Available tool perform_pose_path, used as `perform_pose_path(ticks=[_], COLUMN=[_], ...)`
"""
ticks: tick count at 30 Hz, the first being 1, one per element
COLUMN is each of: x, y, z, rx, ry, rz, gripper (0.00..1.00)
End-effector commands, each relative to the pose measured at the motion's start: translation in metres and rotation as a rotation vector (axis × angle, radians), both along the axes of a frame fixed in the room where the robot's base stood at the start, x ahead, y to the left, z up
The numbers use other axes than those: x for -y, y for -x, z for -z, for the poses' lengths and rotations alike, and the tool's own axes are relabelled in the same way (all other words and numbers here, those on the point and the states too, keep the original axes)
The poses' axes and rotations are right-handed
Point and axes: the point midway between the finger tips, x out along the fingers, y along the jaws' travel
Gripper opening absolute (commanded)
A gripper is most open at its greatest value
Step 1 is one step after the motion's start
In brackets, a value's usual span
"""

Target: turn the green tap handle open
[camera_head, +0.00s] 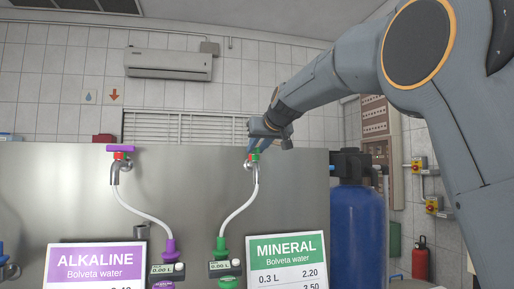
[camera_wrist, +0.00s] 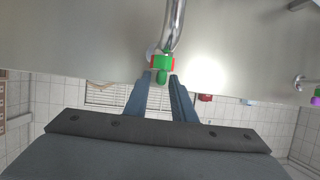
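The green tap handle (camera_head: 255,156) sits on top of the metal tap above the MINERAL sign, mostly covered by my gripper (camera_head: 262,140) in the head view. In the wrist view the green handle (camera_wrist: 162,76) shows end-on, with a red and green collar behind it and the curved metal spout beyond. My gripper (camera_wrist: 159,82) has its two blue fingers apart, with their tips at either side of the near end of the handle. A gap seems to show between handle and fingers; contact is hard to tell.
A second tap with a purple handle (camera_head: 120,149) stands to the left above the ALKALINE sign (camera_head: 97,262). Both taps are mounted on a grey metal panel (camera_head: 190,190). White hoses run below them. A blue tank (camera_head: 358,235) stands right of the panel.

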Motion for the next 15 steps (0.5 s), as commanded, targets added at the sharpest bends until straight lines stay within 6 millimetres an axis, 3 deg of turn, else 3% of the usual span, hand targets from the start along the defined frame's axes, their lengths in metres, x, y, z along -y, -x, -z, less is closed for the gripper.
perform_pose_path(ticks=[3, 15], x=[0.0004, 0.0013], y=[0.0000, 0.0007], z=[0.0001, -0.0003], rx=[0.000, -0.013], ry=[0.000, 0.007], rz=[0.001, 0.082], gripper=[0.01, 0.00])
